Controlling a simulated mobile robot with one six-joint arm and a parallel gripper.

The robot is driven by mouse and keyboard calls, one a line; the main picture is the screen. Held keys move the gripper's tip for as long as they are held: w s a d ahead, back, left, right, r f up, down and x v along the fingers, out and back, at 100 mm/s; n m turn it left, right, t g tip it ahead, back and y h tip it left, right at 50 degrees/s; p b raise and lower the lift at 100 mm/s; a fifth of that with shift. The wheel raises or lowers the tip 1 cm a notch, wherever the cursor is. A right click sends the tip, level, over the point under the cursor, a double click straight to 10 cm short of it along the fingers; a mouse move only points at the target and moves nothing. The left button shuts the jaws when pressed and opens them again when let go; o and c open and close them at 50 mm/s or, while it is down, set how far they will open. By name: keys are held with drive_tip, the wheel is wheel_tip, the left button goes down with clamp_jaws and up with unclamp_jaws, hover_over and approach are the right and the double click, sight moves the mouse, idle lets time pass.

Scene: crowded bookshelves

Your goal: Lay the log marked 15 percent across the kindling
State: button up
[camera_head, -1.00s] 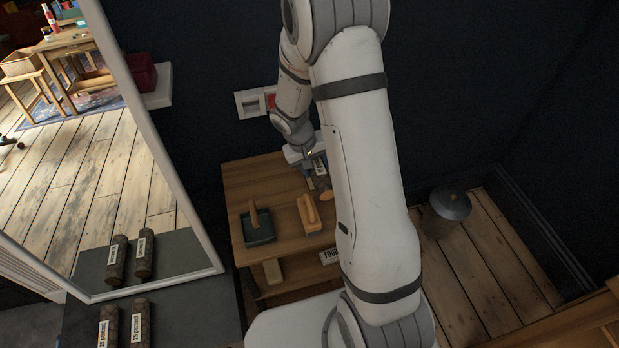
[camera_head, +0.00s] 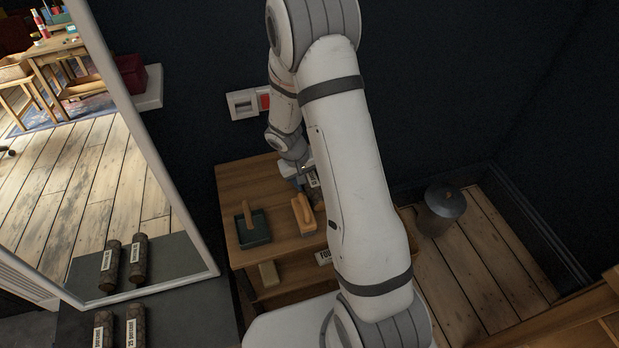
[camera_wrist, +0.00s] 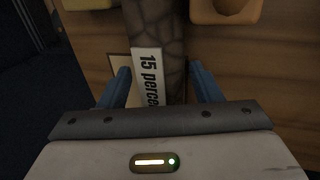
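The log marked 15 percent (camera_wrist: 150,60) runs up the middle of the wrist view, its white label facing me, over a wooden surface. My gripper (camera_wrist: 162,80) is open, with one blue finger on each side of the log. Narrow gaps seem to show beside it; I cannot tell whether either finger touches. In the head view my gripper (camera_head: 304,178) is low over the wooden table (camera_head: 238,185), partly hidden by my arm, with the log's label (camera_head: 313,180) just beside it. I cannot make out the kindling in any view.
A metal bin (camera_head: 440,210) stands on the floor at right.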

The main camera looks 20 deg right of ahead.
drive_tip(key=shift+o, duration=0.9)
